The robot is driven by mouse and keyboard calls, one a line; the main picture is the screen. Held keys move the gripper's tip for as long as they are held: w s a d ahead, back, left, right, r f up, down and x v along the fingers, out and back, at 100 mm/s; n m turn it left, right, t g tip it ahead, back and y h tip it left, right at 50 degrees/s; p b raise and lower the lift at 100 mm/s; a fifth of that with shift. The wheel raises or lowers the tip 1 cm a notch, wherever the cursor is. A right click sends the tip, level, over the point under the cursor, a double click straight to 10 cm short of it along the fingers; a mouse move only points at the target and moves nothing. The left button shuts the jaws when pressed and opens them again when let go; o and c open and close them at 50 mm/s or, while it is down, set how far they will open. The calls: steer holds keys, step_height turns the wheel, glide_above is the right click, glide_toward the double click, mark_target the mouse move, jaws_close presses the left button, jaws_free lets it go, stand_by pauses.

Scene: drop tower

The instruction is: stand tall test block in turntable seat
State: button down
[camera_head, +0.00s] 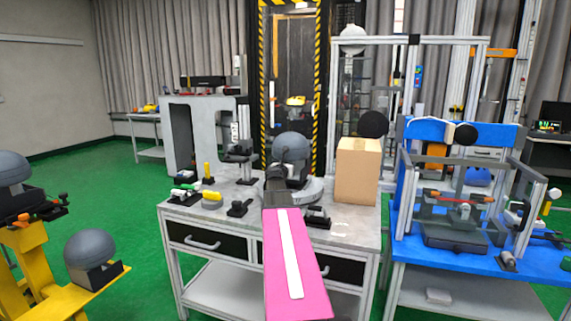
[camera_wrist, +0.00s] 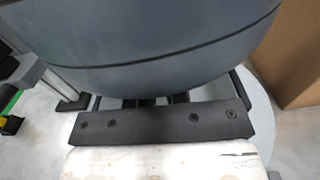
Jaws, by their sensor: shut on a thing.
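A tall brown cardboard-like block (camera_head: 357,172) stands upright at the right of the grey workbench; its side shows at the right edge of the wrist view (camera_wrist: 298,60). My gripper (camera_head: 287,172) is over the bench and appears shut on a large grey ball (camera_head: 291,147), left of the block. The ball fills the top of the wrist view (camera_wrist: 150,45); the fingertips and their contact are hidden. A pale round disc, perhaps the turntable (camera_head: 311,191), lies under and beside the ball; it also shows in the wrist view (camera_wrist: 263,115). Its seat is hidden.
The workbench (camera_head: 350,218) holds small tools at left, including a yellow-handled one (camera_head: 209,172). A blue bench (camera_head: 400,240) with a framed rig is at right. A yellow rack (camera_head: 90,300) with grey balls is at left. A striped tower (camera_head: 323,80) stands behind.

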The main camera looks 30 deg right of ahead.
steer(key=shift+f, duration=1.45)
steer(key=c, duration=1.1)
jaws_free()
steer(key=shift+f, duration=0.1)
steer(key=v, duration=1.2)
steer(key=shift+s, duration=0.1)
